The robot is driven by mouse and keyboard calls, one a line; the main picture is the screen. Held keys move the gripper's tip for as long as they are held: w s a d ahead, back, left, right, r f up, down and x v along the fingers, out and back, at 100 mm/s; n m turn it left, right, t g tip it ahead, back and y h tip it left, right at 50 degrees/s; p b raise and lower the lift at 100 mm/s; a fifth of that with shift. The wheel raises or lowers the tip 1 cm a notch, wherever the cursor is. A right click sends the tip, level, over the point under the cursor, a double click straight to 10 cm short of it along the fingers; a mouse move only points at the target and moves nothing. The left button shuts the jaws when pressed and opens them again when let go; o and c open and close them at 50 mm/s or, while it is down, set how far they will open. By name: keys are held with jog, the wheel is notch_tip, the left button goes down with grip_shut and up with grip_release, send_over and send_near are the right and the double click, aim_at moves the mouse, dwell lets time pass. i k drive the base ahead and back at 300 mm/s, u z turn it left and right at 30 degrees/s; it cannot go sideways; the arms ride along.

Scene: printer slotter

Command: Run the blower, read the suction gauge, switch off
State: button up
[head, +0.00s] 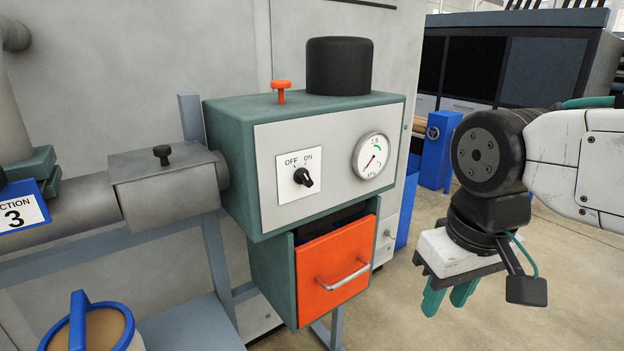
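The teal blower housing (235,170) has a pale front panel (330,185) facing me. The black rotary switch (303,177) sits on it below the OFF and ON labels, and its bar appears slanted up-left towards OFF. The round suction gauge (371,156) is to its right, with a red needle pointing down-left and a green band near the top; finer marks are too small to read. My gripper (447,304) hangs fingers down to the right of the housing, apart from it. Its teal fingers are apart with nothing between them.
An orange drawer (335,267) with a metal handle sits under the panel, slightly open. A red knob (281,88) and black cylinder (340,66) stand on top. A duct box (165,185) joins at left. A blue-handled container (92,328) stands front left. Floor is clear around my gripper.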

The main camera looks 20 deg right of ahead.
aim_at(302, 176)
jog(key=z, duration=0.8)
jog(key=k, duration=0.4)
jog(key=z, duration=0.2)
